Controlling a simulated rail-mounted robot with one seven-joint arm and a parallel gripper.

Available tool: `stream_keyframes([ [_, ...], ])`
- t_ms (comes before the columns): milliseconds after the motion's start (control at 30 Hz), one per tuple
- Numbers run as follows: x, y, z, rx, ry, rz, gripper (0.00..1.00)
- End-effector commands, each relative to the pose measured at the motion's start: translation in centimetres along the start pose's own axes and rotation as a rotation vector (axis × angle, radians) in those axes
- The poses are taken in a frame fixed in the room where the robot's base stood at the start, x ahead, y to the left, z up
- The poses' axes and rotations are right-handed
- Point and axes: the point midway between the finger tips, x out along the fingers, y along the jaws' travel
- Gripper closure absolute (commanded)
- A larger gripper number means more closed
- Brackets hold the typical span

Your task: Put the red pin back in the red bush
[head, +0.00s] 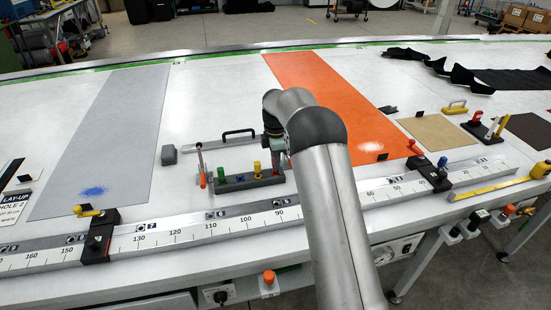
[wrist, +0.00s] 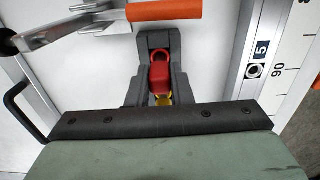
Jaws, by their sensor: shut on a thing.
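My gripper (wrist: 160,62) is shut in the wrist view, with a red pin (wrist: 159,77) between its dark fingers. A red ring shape shows at the pin's upper end, and a yellow piece shows just below it. My gripper is over the block's right end, largely hidden by my arm. I cannot make out the red bush, or whether the pin touches it.
An orange-handled clamp (head: 202,176) stands just left of the pin block. The ruler rail (head: 190,232) runs along the front. A flat bar with a black handle (head: 238,135) lies behind. A grey sheet (head: 110,130) and an orange sheet (head: 315,85) lie on the white table.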

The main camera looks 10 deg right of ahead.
Motion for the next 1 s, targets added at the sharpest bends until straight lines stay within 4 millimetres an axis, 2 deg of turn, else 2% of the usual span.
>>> stream_keyframes([
  [267,0.8,0.0,0.0,0.0,0.0,0.0,1.0],
  [300,0.7,0.0,0.0,0.0,0.0,0.001,0.75],
  [367,0.7,0.0,0.0,0.0,0.0,0.001,0.58],
  [400,0.7,0.0,0.0,0.0,0.0,0.001,0.55],
  [767,0.1,0.1,0.0,0.0,0.0,0.002,0.55],
  [867,-1.2,0.1,0.0,0.0,0.0,0.004,0.55],
  [1000,-4.3,0.1,0.1,0.0,0.0,0.007,0.55],
])
